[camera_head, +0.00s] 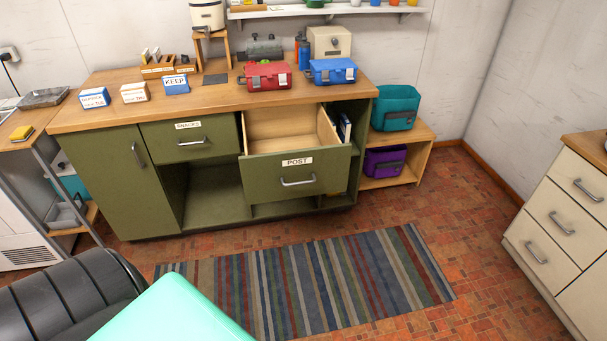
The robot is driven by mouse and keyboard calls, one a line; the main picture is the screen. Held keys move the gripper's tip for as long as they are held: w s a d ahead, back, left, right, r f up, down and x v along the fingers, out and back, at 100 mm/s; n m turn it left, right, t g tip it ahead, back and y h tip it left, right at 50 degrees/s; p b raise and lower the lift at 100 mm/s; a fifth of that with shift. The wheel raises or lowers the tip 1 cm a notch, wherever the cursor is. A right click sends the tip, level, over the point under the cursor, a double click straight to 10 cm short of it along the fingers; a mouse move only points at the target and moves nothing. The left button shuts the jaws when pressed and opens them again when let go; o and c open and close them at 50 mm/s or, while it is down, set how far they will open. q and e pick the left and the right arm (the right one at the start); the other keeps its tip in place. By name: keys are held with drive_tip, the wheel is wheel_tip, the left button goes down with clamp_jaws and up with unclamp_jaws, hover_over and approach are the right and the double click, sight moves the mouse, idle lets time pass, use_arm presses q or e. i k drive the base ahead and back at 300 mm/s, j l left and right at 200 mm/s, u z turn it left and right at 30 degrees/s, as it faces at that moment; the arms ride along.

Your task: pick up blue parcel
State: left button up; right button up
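A smaller blue block labelled KEEP (175,85) stands further left on the counter. The drawer labelled POST (297,178) is pulled open below the blue case, and the part of its inside that shows is empty. Neither of my grippers is in view.
A red case (266,76) stands just left of the blue one. Teal (396,107) and purple (385,162) containers sit on a low wooden shelf at the right. A striped rug (310,285) covers clear floor before the cabinet. Cream drawers (565,215) stand at far right.

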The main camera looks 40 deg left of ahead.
sight(90, 99)
drive_tip(key=u, duration=2.4)
drive_tip(key=i+j+z, duration=0.1)
drive_tip(key=i, duration=0.35)
drive_tip(key=i+j+z, duration=0.15)
drive_tip(key=i+j, duration=0.2)
drive_tip(key=i+j+z, duration=0.1)
drive_tip(key=i+j, duration=0.2)
drive_tip(key=i, duration=0.25)
